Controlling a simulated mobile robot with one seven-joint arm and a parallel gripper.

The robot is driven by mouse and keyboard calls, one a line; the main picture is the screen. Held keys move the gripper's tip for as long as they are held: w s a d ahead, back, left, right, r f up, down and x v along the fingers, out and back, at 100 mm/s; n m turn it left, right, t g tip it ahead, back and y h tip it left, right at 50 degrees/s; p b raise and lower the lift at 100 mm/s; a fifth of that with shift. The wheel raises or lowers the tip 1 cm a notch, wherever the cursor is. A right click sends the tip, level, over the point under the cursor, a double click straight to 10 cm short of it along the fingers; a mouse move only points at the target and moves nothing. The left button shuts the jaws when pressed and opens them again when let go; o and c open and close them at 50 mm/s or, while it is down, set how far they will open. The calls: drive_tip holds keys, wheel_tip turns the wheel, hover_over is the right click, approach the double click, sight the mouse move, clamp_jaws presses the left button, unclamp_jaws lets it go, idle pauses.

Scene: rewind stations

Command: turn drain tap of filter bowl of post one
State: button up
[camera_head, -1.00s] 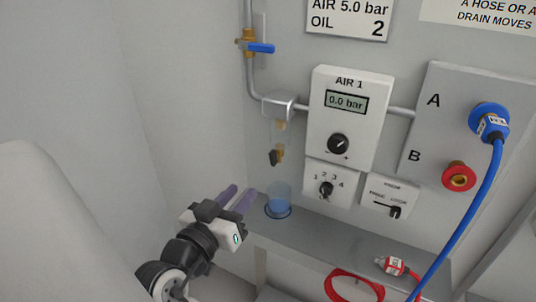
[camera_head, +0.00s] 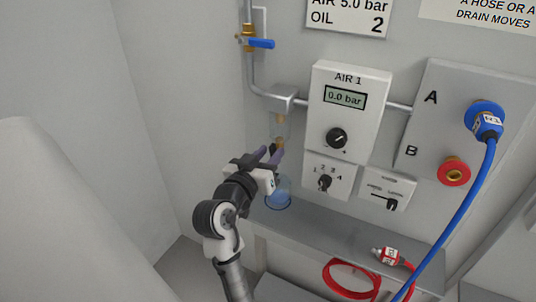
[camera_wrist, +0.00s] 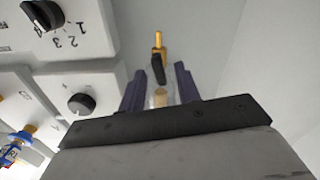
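The drain tap (camera_wrist: 158,68) has a dark lever on a brass body and hangs under the clear filter bowl (camera_head: 279,128). In the head view its brass (camera_head: 280,143) is partly hidden by my gripper (camera_head: 271,153). In the wrist view, which is upside down, my gripper (camera_wrist: 160,72) is open. Its two purple fingers stand either side of the lever, with gaps on both sides. The brass body lies beyond the fingertips. I cannot tell whether the lever is fully between the fingers in depth.
The AIR 1 box (camera_head: 349,115) reads 0.0 bar, right of the bowl. A clear cup (camera_head: 278,192) with blue liquid stands below on the grey shelf (camera_head: 330,228). A blue-handled valve (camera_head: 260,43) is above. A sign (camera_head: 347,17) shows 2.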

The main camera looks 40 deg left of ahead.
drive_tip(key=shift+c, duration=0.2)
clamp_jaws()
drive_tip(key=shift+f+b, duration=0.15)
drive_tip(key=shift+b, duration=0.2)
drive_tip(key=shift+m+b, duration=0.4)
drive_tip(key=shift+m, duration=0.4)
drive_tip(key=shift+o, duration=0.2)
unclamp_jaws()
